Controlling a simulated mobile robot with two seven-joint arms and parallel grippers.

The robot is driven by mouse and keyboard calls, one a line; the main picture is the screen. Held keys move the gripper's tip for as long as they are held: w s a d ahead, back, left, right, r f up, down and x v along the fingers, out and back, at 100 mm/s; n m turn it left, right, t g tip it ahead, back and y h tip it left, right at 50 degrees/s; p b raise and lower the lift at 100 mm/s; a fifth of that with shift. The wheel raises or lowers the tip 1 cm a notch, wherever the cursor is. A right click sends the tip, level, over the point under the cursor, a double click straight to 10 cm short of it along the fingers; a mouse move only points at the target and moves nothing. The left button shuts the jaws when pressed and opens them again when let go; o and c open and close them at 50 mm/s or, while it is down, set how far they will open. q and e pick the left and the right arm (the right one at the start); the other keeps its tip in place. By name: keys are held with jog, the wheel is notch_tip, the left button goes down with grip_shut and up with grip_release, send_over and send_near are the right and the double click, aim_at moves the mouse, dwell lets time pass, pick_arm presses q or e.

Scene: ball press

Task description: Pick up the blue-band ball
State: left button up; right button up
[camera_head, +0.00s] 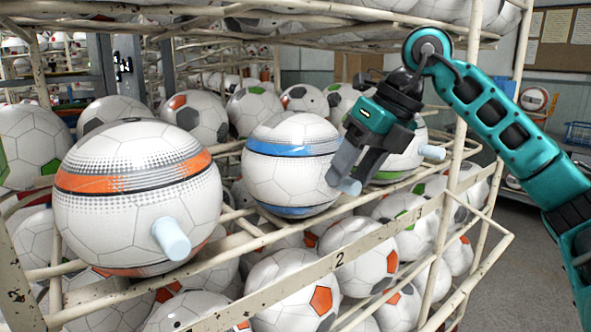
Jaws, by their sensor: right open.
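The blue-band ball (280,172) is white with blue bands at its top and bottom. It rests on the rack's middle rail, between the orange-band ball (110,215) and a green-band ball (398,160). A short pale-blue peg (351,187) sticks out at the blue-band ball's right side. My right gripper (349,177) comes in from the upper right with its fingers pointing down at this peg. It is open, with its fingertips close around or beside the peg; contact is unclear. The fingers partly hide the ball's right edge. My left gripper is not in view.
The cream metal rack has a front rail (285,297) and an upright post (452,180) right of the gripper. Many patterned balls fill the shelves behind and below. An upper shelf rail (330,42) runs above. Open floor (515,260) shows at the right.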

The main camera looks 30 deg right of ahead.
aim_at(342, 191)
jog(key=x, duration=0.1)
jog(key=b+x, duration=0.1)
jog(key=x, duration=0.2)
jog(key=shift+d+f+b, duration=0.15)
jog(key=shift+d+b, duration=0.2)
jog(key=shift+b, duration=0.05)
jog(key=shift+w+a+f, duration=0.15)
jog(key=shift+w+f, duration=0.05)
jog(key=shift+f, duration=0.15)
jog(key=shift+r, duration=0.15)
grip_shut()
